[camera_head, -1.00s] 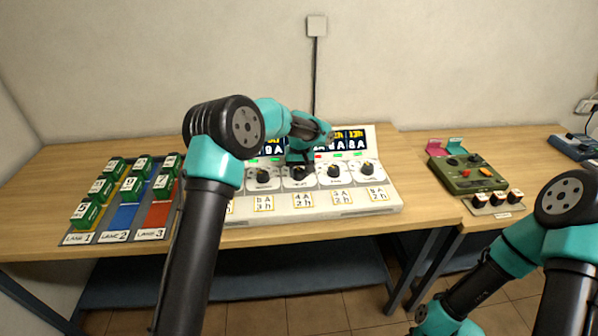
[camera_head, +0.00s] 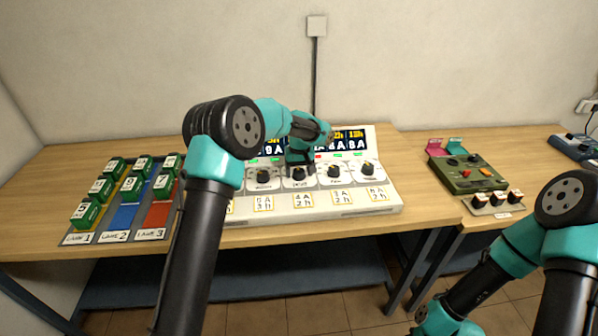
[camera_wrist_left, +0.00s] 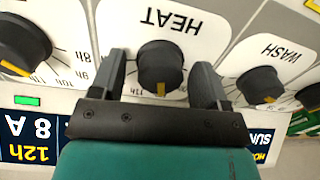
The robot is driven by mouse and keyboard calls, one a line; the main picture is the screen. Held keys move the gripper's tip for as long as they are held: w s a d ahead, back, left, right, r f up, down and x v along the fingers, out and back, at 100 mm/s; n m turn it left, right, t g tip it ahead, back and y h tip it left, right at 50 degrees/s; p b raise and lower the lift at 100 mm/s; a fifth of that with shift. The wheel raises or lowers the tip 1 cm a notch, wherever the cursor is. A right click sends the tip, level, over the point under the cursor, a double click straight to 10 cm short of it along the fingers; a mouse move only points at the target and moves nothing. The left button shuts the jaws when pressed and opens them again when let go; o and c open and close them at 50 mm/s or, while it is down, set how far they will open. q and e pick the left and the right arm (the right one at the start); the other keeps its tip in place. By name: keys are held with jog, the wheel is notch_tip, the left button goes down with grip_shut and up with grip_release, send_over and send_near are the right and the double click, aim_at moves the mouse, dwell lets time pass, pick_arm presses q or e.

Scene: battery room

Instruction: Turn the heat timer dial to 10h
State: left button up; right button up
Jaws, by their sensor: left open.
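The heat dial (camera_wrist_left: 160,65) is a black round knob with a yellow pointer mark on a white plate marked HEAT. In the upside-down left wrist view its mark points down, toward the display side. My left gripper (camera_wrist_left: 160,76) is open, with one dark finger on each side of the knob and narrow gaps showing. In the head view the left gripper (camera_head: 299,160) reaches down at the middle of the white panel (camera_head: 230,207), over the heat dial (camera_head: 298,174). Most of the dial's hour marks are hidden. My right arm shows at right, but its gripper does not.
The wash dial (camera_wrist_left: 260,85) and another dial (camera_wrist_left: 22,47) flank the heat dial. Behind the dials is a display (camera_wrist_left: 30,138). A rack of green batteries (camera_head: 130,222) lies at left, a green device (camera_head: 468,172) at right. Bare tabletop (camera_head: 425,205) separates panel and device.

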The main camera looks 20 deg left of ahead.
aim_at(300, 170)
pick_arm(q)
jog(key=shift+r, duration=0.1)
notch_tip(300, 170, up, 17)
jog(key=shift+d, duration=0.25)
dwell(0.4)
jog(key=shift+w+r, duration=0.1)
